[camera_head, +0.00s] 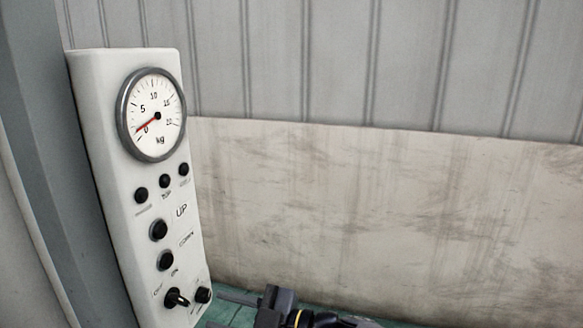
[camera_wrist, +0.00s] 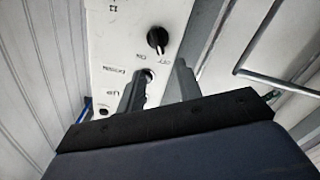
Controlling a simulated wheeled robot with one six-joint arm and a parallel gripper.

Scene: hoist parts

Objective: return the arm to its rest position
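My gripper (camera_wrist: 160,74) shows in the wrist view with its two grey fingers apart. The gap between them is empty, and the white control panel (camera_wrist: 113,48) lies beyond the tips. A black rotary switch (camera_wrist: 157,40) with ON and OFF labels is just past the fingertips. A dark button shows partly between the fingers. I cannot tell whether a finger touches the panel. In the head view, a dark part of my arm (camera_head: 280,308) shows at the bottom edge, right of the control panel (camera_head: 120,200). The rest of my arm is out of frame.
The panel carries a round kg gauge (camera_head: 152,114) with its red needle near 0, several black buttons, and the rotary switch (camera_head: 175,298). A grey post (camera_head: 55,150) stands left of it. A stained wall (camera_head: 390,210) is behind, above a green surface (camera_head: 240,317).

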